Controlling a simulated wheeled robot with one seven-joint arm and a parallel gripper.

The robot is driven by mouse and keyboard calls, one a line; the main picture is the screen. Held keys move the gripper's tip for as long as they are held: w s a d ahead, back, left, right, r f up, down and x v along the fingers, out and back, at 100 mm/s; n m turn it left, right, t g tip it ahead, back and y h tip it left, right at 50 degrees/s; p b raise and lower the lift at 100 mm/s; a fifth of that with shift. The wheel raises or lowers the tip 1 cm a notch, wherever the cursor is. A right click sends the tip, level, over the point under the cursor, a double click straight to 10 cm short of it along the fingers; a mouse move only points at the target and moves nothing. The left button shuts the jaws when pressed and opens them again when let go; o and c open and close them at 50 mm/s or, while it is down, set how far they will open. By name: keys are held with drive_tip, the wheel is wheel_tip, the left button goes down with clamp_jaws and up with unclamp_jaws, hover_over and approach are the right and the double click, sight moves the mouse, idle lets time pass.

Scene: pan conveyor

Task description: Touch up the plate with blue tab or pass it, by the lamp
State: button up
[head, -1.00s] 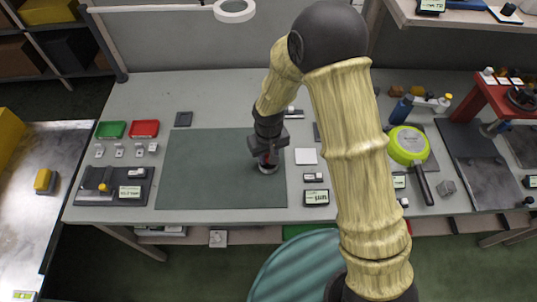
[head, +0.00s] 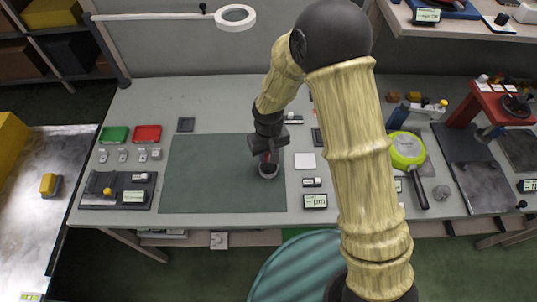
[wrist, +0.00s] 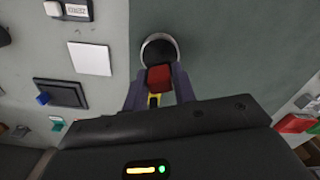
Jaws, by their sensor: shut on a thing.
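My gripper (head: 268,155) is over the right part of the green mat (head: 205,180). It is shut on a red-topped piece (wrist: 158,76) with a round dark, pale-rimmed end, which also shows in the head view (head: 268,172). I cannot tell whether that end touches the mat. A white ring lamp (head: 235,8) hangs at the back. No lit sign shows on it.
A green tray (head: 115,134) and a red tray (head: 147,133) stand left of the mat, with several small grey pieces before them. A white square (head: 305,161) lies right of the mat. A lime-rimmed pan (head: 406,150) lies farther right. The mat's left part is clear.

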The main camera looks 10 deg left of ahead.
drive_tip(key=shift+r+p, duration=1.05)
drive_tip(key=shift+r, duration=0.6)
drive_tip(key=shift+f, duration=0.1)
